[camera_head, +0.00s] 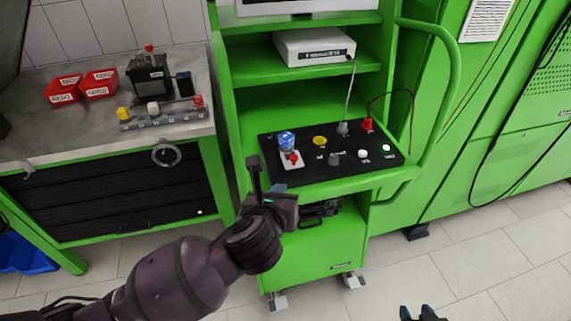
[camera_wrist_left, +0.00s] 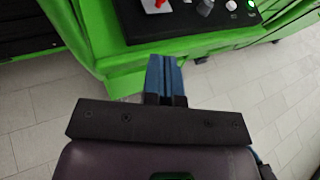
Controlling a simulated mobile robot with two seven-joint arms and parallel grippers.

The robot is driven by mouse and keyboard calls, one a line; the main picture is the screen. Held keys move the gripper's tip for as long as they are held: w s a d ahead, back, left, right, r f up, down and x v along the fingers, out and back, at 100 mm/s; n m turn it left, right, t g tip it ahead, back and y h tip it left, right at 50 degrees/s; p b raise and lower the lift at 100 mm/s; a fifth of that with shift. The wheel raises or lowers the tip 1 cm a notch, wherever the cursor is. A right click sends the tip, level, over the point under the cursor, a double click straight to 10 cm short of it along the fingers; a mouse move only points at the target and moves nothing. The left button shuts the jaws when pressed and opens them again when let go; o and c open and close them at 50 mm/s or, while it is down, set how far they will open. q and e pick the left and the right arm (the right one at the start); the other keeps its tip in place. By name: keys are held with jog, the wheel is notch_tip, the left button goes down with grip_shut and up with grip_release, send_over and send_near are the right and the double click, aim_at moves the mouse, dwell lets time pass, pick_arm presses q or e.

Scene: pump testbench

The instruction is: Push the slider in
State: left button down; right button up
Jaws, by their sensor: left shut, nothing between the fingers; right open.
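No part is clearly recognisable as the slider. The black control panel (camera_head: 318,174) lies on the green cart's shelf with a blue knob, a red switch (camera_head: 293,158), a yellow button and several other controls. My left gripper (camera_head: 278,187) is shut and empty, near the panel's front left corner, partly hidden by my wrist. In the left wrist view its blue fingers (camera_wrist_left: 162,75) lie together, pointing towards the panel's front edge; whether they touch the cart is not clear. My right gripper (camera_head: 422,313) is open at the bottom edge, showing only its fingertips.
The green cart (camera_head: 330,245) stands on wheels, with a white device (camera_head: 313,46) on a shelf above. A workbench (camera_head: 60,140) at left holds red bins (camera_head: 82,86) and a black box (camera_head: 150,75). Green cabinets (camera_head: 500,130) stand at right. The floor in front is clear.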

aim_at(292, 161)
pick_arm(q)
jog(key=shift+a+m, duration=0.1)
jog(key=shift+m, duration=0.5)
jog(key=x, duration=1.2)
jog(key=shift+w+r, duration=0.2)
jog(key=shift+w, duration=0.1)
jog(key=shift+w+f+p, duration=0.15)
jog(key=shift+w+p, duration=0.15)
jog(key=shift+w, duration=0.45)
jog(key=shift+w+a, duration=0.3)
jog(key=shift+w, duration=0.6)
jog(key=shift+w+a, duration=0.3)
jog(key=shift+w, duration=0.6)
